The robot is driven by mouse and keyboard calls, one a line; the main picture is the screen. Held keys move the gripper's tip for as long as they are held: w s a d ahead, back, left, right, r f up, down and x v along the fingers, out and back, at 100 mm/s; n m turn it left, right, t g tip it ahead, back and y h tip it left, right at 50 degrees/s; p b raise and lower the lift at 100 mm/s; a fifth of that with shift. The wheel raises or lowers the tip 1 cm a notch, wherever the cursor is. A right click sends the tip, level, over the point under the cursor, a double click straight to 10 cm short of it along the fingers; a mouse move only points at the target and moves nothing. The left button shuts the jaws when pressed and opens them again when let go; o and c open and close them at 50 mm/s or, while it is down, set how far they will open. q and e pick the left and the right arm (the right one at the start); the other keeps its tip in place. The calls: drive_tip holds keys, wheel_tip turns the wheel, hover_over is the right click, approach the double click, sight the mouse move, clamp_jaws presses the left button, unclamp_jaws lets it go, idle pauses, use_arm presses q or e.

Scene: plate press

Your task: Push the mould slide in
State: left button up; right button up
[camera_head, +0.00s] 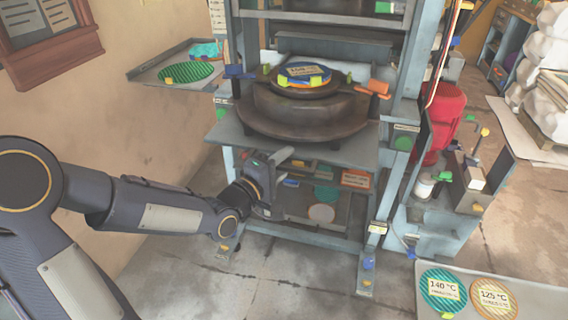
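The mould slide seems to be the dark round mould base (290,122) on the grey shelf (345,150) of the press. A smaller disc stack with a blue, labelled top (303,71) sits on it. An orange handle (376,89) sticks out at its right. My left gripper (284,161) is at the shelf's front edge, low and left of the middle. Whether it touches the shelf, and how far its fingers are apart, I cannot tell. My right gripper is not in view.
The blue-grey press frame (394,190) stands around the shelf. A side tray (147,76) with a green disc is at the left. A red cylinder (444,108) stands at the right. A light table (540,296) with labelled discs is at lower right. The floor in front is clear.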

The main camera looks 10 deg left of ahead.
use_arm(q)
drive_tip(key=shift+c, duration=0.4)
clamp_jaws()
